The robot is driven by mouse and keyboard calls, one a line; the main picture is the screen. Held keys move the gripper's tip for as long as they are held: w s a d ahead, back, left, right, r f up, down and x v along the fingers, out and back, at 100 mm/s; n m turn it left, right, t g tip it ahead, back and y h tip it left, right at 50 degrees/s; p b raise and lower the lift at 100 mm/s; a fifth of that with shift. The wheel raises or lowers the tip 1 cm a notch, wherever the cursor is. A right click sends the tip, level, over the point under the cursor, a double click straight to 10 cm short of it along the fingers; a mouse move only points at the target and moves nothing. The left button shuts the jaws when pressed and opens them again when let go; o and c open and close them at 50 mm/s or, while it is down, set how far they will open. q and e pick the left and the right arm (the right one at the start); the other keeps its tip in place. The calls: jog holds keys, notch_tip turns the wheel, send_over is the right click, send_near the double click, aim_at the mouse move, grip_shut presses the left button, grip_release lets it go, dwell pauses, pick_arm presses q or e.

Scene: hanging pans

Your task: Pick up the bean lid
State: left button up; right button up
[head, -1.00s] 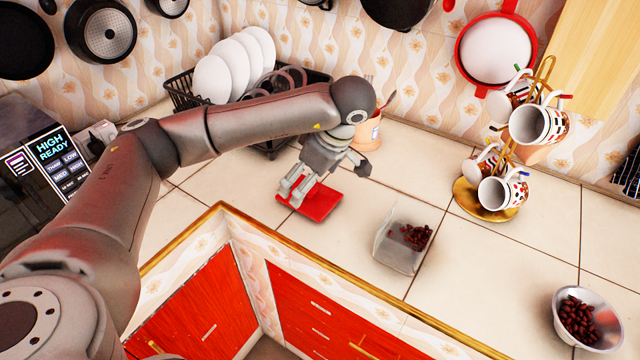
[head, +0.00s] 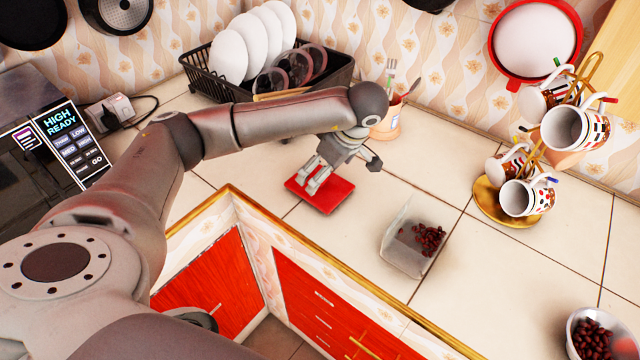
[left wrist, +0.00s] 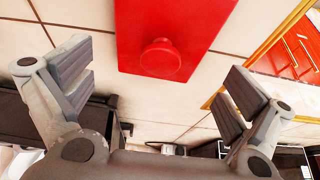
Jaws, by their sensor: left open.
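The red lid (head: 327,195) lies flat on the tiled counter near its front edge. In the left wrist view the lid (left wrist: 180,25) is a red rectangle with a round knob (left wrist: 160,57) near its end. My left gripper (head: 314,180) hangs over the lid in the head view. Its fingers (left wrist: 155,85) are spread wide and empty, with the knob between and beyond them. I cannot tell the exact height above the lid. A clear container (head: 400,255) with beans (head: 425,238) in it stands open to the right of the lid.
A metal bowl of beans (head: 592,345) is at the lower right. A mug stand (head: 488,208) with several mugs stands behind. A black dish rack (head: 212,80) and an orange utensil pot (head: 388,126) are at the back. Bare counter lies around the lid.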

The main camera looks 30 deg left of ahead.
pick_arm(q)
jog(key=p+x, duration=0.1)
jog(key=x, duration=0.3)
jog(key=shift+f, duration=0.1)
jog(key=shift+c, duration=0.4)
